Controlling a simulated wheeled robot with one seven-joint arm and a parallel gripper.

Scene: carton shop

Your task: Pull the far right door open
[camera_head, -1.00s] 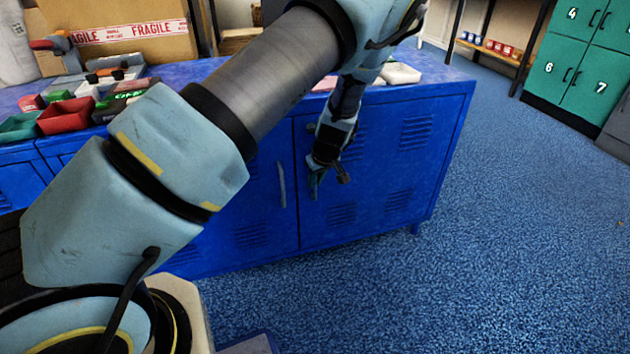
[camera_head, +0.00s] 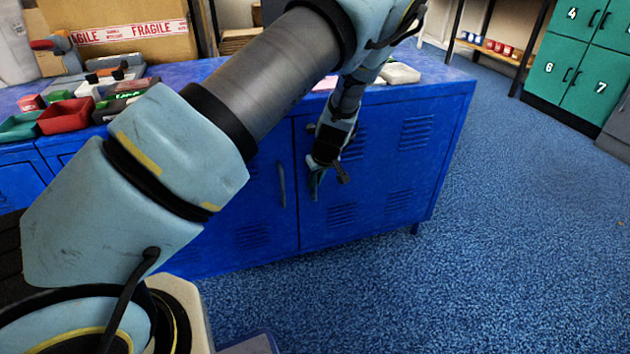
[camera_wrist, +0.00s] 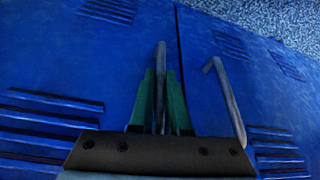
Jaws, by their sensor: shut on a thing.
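The far right door (camera_head: 375,185) is the right-hand blue panel of the low blue cabinet, with vent slots, and it looks closed. My gripper (camera_head: 316,180) is at this door's left side, near the seam between the two doors. In the wrist view its green fingers (camera_wrist: 161,85) are shut on the grey bar handle (camera_wrist: 161,55), which stands between them. The handle's lower part is hidden by the gripper body. The neighbouring door's handle (camera_head: 282,184) is free, and it also shows in the wrist view (camera_wrist: 226,100), apart from my fingers.
The cabinet top holds a red bin (camera_head: 66,116), small boxes and a carton with FRAGILE tape (camera_head: 130,35). The blue floor (camera_head: 520,240) in front and to the right of the cabinet is clear. Green lockers (camera_head: 580,75) stand at the far right.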

